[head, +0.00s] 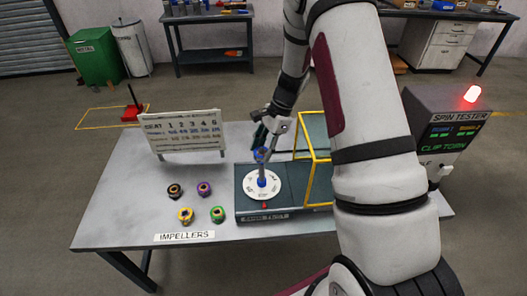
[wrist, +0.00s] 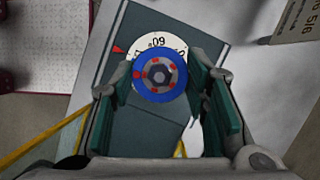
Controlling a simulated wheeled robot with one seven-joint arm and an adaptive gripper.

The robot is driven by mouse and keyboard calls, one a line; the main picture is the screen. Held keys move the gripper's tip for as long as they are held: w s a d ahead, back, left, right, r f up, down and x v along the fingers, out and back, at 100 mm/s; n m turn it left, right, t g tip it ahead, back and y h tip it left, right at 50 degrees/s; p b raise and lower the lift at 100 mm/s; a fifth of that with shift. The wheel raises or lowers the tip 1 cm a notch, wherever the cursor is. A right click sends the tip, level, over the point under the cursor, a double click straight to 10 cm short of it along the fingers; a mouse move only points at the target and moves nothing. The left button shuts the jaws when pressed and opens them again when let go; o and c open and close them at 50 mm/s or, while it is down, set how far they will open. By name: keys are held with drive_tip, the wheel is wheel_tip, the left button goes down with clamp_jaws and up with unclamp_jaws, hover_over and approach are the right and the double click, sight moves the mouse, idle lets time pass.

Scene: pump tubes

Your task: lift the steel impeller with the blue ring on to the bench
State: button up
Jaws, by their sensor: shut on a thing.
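The impeller with the blue ring (wrist: 160,75) is between the green-padded fingers of my gripper (wrist: 165,100). Its blue face has red dots around a grey hexagonal centre. In the head view, the blue ring (head: 262,154) shows just below my gripper (head: 267,138), above a white round dial (head: 263,190). A thin grey upright stem runs between the ring and a blue piece at the dial's middle. I cannot tell whether stem and impeller are joined. My gripper is shut on the impeller. The grey bench (head: 125,210) has clear surface left of the dial's dark base.
Several other impellers with dark, purple, yellow and green rings (head: 218,214) stand behind the IMPELLERS label (head: 184,237). A chart board (head: 190,131) stands at the back left. A yellow frame (head: 317,158) and the spin tester (head: 445,130), its lamp lit red, are to the right.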

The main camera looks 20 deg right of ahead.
drive_tip(key=shift+r+p, duration=1.15)
drive_tip(key=shift+r, duration=2.5)
